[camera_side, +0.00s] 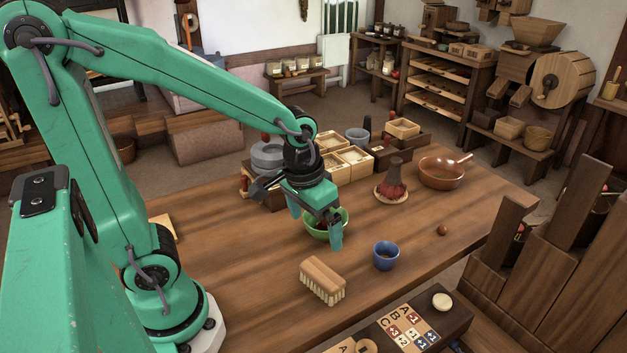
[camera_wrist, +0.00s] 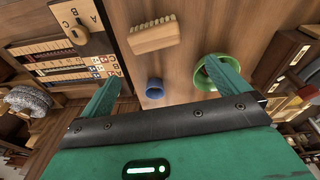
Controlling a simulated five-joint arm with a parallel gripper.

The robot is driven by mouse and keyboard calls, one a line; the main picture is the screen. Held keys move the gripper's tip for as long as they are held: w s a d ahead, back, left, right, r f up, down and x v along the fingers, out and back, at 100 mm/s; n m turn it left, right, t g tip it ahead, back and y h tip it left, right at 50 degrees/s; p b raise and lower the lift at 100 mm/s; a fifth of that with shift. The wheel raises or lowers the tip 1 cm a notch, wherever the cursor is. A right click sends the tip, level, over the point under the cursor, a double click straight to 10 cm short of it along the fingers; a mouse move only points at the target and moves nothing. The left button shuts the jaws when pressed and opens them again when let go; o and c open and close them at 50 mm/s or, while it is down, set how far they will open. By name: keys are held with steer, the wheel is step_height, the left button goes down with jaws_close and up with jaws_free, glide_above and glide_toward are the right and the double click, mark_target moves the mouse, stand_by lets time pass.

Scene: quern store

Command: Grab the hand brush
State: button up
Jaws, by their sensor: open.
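The hand brush (camera_side: 323,280) has a light wooden back and pale bristles. It lies on the table near the front edge, bristles down, in the side view. It also shows in the wrist view (camera_wrist: 154,38) near the top middle. My gripper (camera_side: 316,223) is open, with green fingers pointing down, over and in front of the green bowl (camera_side: 312,230), above and behind the brush. In the wrist view the two fingers (camera_wrist: 168,92) are spread wide, with nothing seen held between them. The brush is apart from the fingers.
A blue cup (camera_side: 386,256) stands right of the brush. A small brown ball (camera_side: 442,230), a dark red whisk-like thing (camera_side: 391,186) and a copper pan (camera_side: 442,171) lie farther right and back. Lettered boards (camera_side: 408,331) sit at the front edge. The table left of the brush is clear.

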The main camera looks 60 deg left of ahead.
steer(key=g, duration=0.2)
glide_above(322, 271)
steer(key=shift+n, duration=0.3)
step_height(322, 271, down, 6)
steer(key=shift+w+f, duration=0.1)
steer(key=shift+f, duration=0.1)
steer(key=shift+f, duration=1.2)
steer(key=shift+f, duration=0.1)
steer(key=shift+f, duration=2.5)
steer(key=c, duration=0.6)
